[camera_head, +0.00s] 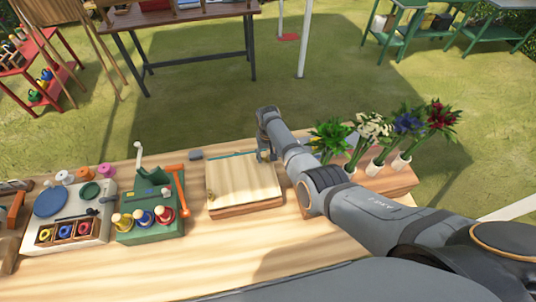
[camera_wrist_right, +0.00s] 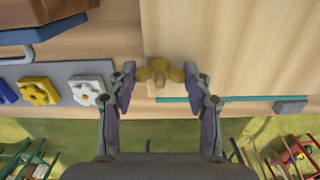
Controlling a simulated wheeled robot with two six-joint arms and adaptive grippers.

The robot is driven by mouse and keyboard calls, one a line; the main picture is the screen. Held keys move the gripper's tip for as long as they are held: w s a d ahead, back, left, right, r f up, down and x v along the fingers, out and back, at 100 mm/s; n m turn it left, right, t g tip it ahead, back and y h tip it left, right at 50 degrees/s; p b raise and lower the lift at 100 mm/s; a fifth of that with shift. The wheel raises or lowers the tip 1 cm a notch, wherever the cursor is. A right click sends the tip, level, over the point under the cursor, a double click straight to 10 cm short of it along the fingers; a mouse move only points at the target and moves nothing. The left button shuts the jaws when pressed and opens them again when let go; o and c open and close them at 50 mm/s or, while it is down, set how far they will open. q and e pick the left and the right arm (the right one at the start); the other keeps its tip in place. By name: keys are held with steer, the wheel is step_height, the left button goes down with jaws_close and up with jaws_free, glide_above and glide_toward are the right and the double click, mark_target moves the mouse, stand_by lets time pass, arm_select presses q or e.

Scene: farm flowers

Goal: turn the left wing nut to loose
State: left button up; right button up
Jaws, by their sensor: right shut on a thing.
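A wooden flower press (camera_head: 240,178) lies on the table, with a brass wing nut (camera_head: 210,195) at its near left corner. In the right wrist view, a brass wing nut (camera_wrist_right: 160,72) sits between the fingertips of my right gripper (camera_wrist_right: 160,82). The fingers are shut on its wings. In the head view, my right gripper hides this nut. My left gripper is not in view.
Flowers in pots (camera_head: 403,162) stand right of the press, close under my right arm. A grey block (camera_head: 196,155) lies behind the press. The table's front is clear.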

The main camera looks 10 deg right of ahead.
steer(key=n, duration=0.4)
steer(key=shift+n+p, duration=0.3)
steer(key=shift+p, duration=0.1)
steer(key=n, duration=0.4)
steer(key=shift+n+p, duration=0.3)
steer(key=n, duration=1)
steer(key=shift+p, duration=0.4)
steer(key=n, duration=1.3)
steer(key=shift+n+p, duration=0.3)
steer(key=shift+n, duration=1.7)
